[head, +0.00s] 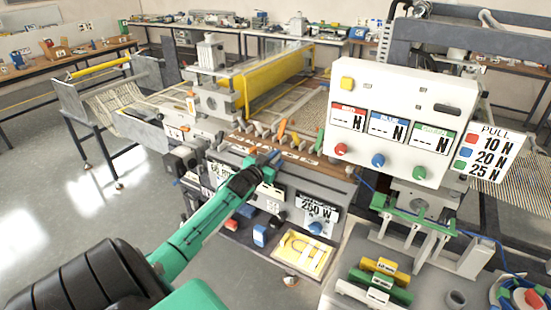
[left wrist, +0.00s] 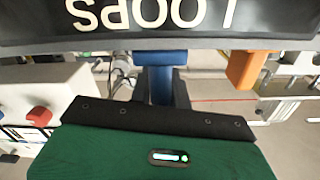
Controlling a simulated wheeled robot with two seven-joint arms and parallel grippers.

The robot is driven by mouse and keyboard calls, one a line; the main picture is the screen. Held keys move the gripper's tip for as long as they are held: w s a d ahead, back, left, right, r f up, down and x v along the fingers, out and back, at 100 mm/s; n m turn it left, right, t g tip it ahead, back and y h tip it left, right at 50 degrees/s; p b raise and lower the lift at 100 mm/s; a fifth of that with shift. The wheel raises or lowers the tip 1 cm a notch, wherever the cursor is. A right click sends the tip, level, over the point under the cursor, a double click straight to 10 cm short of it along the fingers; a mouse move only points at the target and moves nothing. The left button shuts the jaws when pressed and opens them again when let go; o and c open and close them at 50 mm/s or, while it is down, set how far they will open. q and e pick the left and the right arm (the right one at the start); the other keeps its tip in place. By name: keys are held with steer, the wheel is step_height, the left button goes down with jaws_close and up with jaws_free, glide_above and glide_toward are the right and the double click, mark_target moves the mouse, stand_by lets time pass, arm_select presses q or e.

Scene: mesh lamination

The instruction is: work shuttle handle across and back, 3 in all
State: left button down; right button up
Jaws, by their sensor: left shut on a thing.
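My left arm reaches in from the lower left in the head view, and its gripper (head: 272,160) is at the front edge of the brown panel of the machine. In the left wrist view the dark fingers (left wrist: 161,92) are closed around a blue handle (left wrist: 161,57), which I take for the shuttle handle. The handle sits just below a dark plate (left wrist: 60,30) lettered "LOOPS". In the head view only a small blue bit shows at the fingertips; the gripper hides the rest. My right gripper is not in view.
An orange block (left wrist: 247,69) is beside the blue handle. A white display box (head: 400,120) with coloured knobs stands to the right. A yellow guard (head: 275,82) is behind. Coloured blocks (head: 380,282) lie on the grey bench at lower right. Open floor is at left.

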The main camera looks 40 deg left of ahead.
arm_select(q)
steer(key=shift+a+r, duration=0.2)
steer(key=shift+a, duration=0.05)
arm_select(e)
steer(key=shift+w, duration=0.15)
